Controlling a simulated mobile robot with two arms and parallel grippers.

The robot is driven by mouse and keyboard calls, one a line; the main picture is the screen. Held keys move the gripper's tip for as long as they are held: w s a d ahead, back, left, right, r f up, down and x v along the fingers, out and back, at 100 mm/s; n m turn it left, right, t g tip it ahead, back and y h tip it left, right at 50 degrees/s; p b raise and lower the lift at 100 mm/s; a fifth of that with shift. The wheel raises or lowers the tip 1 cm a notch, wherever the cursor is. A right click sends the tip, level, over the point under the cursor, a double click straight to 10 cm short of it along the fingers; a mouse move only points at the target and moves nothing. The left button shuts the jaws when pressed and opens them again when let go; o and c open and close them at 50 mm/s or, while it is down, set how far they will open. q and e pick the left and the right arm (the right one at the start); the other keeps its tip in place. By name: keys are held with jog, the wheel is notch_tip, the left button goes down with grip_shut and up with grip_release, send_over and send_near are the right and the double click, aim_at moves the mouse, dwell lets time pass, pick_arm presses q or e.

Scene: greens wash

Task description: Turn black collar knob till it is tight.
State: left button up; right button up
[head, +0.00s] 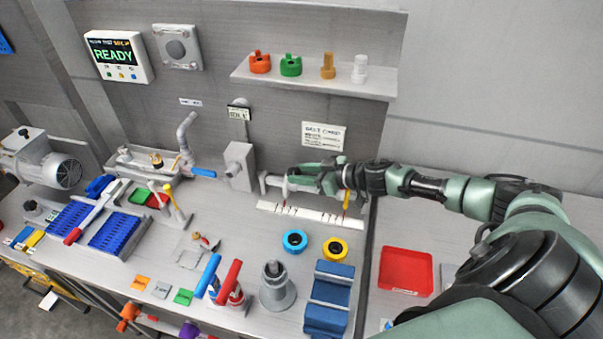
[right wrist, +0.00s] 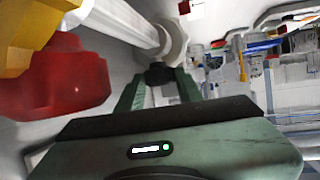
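My right gripper (head: 325,178) reaches in from the right to the end of a pale horizontal pipe with a white collar (head: 285,186). In the right wrist view the same pipe (right wrist: 125,28) ends in a white round flange (right wrist: 173,43). Just below the flange, a small black knob-like part (right wrist: 160,73) sits between the two green fingertips, which appear closed against its sides. In the head view the gripper hides this black part. How tight it is cannot be seen. My left gripper is not in view.
A red lobed part (right wrist: 60,85) is close beside the gripper in the wrist view. A shelf (head: 320,84) with coloured fittings hangs above. Blue (head: 294,241) and yellow (head: 335,248) rings, a blue block (head: 329,290) and a red tray (head: 392,270) lie nearby. A display (head: 119,56) reads READY.

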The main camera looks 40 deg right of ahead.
grip_shut()
jog(key=shift+w+d+n+g+y+b, duration=0.25)
jog(key=shift+n+g+y+b, duration=0.15)
jog(key=shift+n+y+b, duration=0.45)
jog(key=shift+n+g+y+b, duration=0.55)
jog(key=shift+n+y, duration=0.1)
jog(key=shift+y, duration=0.1)
jog(key=o, duration=0.9)
grip_release()
jog(key=shift+s+d, duration=0.15)
